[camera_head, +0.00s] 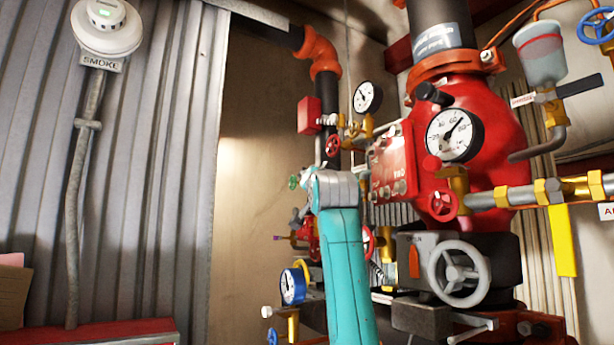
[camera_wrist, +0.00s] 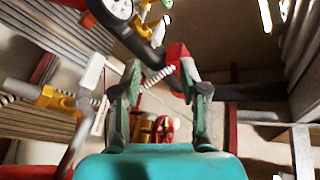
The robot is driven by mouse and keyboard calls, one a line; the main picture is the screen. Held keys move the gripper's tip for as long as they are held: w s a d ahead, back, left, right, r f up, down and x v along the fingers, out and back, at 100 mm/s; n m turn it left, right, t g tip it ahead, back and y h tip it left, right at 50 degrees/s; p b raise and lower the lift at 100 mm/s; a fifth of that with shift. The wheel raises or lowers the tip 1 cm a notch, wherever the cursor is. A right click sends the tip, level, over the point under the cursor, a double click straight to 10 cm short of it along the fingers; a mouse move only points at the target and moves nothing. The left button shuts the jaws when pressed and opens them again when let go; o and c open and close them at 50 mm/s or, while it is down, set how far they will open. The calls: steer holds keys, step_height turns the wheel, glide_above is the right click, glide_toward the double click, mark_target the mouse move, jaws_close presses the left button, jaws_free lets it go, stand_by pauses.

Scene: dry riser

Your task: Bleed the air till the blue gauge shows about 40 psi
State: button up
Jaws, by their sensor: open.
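The blue gauge (camera_head: 293,286) has a blue rim and a white face turned partly away; its reading is too small to tell. It sits low, left of my teal arm. My gripper (camera_head: 300,183) is raised above it, beside the red valve assembly. In the wrist view, my gripper (camera_wrist: 158,88) is open, its two fingers apart with green pads. A red handwheel (camera_wrist: 166,130) on a yellow brass body shows between and below the fingers. A red block (camera_wrist: 177,55) shows near the fingertips. I see nothing held. I cannot tell which valve bleeds the air.
The large red valve body (camera_head: 465,120) carries a black-rimmed gauge (camera_head: 454,135); another gauge (camera_head: 368,97) is above. A grey handwheel (camera_head: 459,274) and brass pipe (camera_head: 540,192) stand right. A smoke detector (camera_head: 106,28) hangs on the corrugated wall. Space between wall and piping looks free.

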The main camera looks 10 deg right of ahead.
steer(key=shift+w+d+r+n+t, duration=0.2)
steer(key=shift+w+r+n, duration=0.35)
steer(key=shift+w+n, duration=0.85)
steer(key=shift+w+d+r+n+t, duration=0.15)
steer(key=shift+w+r+n, duration=0.45)
steer(key=shift+w, duration=1.55)
steer(key=shift+w+d+r+n+t, duration=0.1)
steer(key=shift+w+r+n+t, duration=0.3)
steer(key=shift+w+n, duration=1)
steer(key=shift+w+r+m, duration=0.1)
steer(key=shift+w+m, duration=0.25)
steer(key=shift+m, duration=0.05)
steer(key=shift+g, duration=0.25)
jaws_close()
